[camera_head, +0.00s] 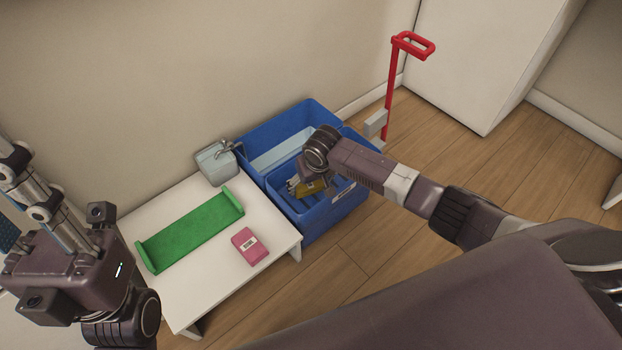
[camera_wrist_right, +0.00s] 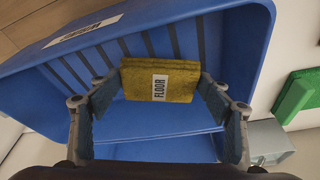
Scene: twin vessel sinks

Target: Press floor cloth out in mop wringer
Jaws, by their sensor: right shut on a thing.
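The yellow floor cloth (camera_head: 311,188), labelled FLOOR, is in the slotted blue wringer (camera_head: 345,206). My right gripper (camera_head: 307,186) reaches down into the wringer and is shut on the cloth. The right wrist view shows the cloth (camera_wrist_right: 160,80) between both fingertips, beside the wringer's dark slots (camera_wrist_right: 90,66). The red lever (camera_head: 389,90) with its loop handle stands upright behind the wringer. My left gripper (camera_head: 30,205) is at the far left, away from the wringer and partly cut off, so its opening is unclear.
The wringer adjoins a blue bucket (camera_head: 310,108) by the wall. A white cabinet (camera_head: 480,60) stands back right. The wooden floor (camera_head: 480,150) is clear.

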